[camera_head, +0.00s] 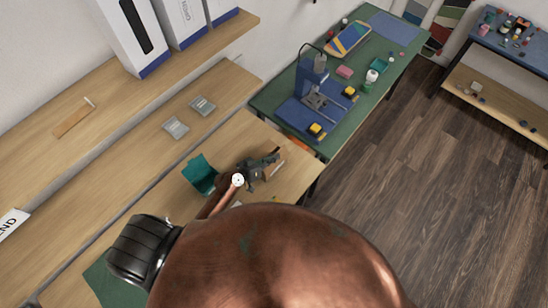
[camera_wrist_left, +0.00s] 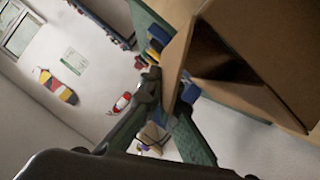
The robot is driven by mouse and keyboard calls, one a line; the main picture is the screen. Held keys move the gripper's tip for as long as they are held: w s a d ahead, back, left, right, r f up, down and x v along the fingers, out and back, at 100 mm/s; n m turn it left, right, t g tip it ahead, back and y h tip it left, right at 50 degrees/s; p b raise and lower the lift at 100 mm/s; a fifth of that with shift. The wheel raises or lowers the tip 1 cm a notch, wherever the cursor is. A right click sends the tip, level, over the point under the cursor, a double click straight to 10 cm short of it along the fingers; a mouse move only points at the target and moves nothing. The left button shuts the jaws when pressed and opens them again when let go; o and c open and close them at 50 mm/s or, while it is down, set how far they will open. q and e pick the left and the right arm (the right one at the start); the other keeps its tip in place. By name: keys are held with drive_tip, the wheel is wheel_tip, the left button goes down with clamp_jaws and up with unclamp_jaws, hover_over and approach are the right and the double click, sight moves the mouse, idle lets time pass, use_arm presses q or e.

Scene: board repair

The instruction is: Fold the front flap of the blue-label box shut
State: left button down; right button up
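A brown cardboard box (camera_head: 276,167) is on the wooden bench in the head view, mostly behind my left gripper. In the left wrist view the box (camera_wrist_left: 262,40) fills the upper right, with a dark opening and cardboard panels around it. I cannot make out a blue label or tell which panel is the front flap. My left gripper (camera_head: 262,166) is at the box's left side. In the left wrist view its fingertips (camera_wrist_left: 165,98) are at the near cardboard edge. Whether they pinch it is unclear. My right gripper is not in view.
A teal bin (camera_head: 200,174) stands left of my left gripper. A green table (camera_head: 375,58) beyond holds a blue mat, a stand and small parts. Two small grey trays (camera_head: 176,127) lie on the wooden bench. White boxes (camera_head: 130,35) stand on the upper shelf. My copper-coloured arm hides the near bench.

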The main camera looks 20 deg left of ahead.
use_arm(q)
drive_tip(key=n+h+b, duration=0.1)
drive_tip(key=b, duration=0.3)
drive_tip(key=a+f+n+b, duration=0.1)
drive_tip(key=b, duration=0.3)
drive_tip(key=a+f+n+h+b, duration=0.1)
drive_tip(key=n+b, duration=0.1)
drive_tip(key=b, duration=0.2)
drive_tip(key=shift+w+f+h, duration=0.1)
drive_tip(key=shift+w+h, duration=0.2)
drive_tip(key=shift+n+b, duration=0.4)
drive_tip(key=shift+b, duration=0.45)
drive_tip(key=shift+h+b, duration=0.3)
drive_tip(key=shift+b, duration=0.05)
drive_tip(key=c, duration=2.7)
unclamp_jaws()
drive_tip(key=o, duration=0.5)
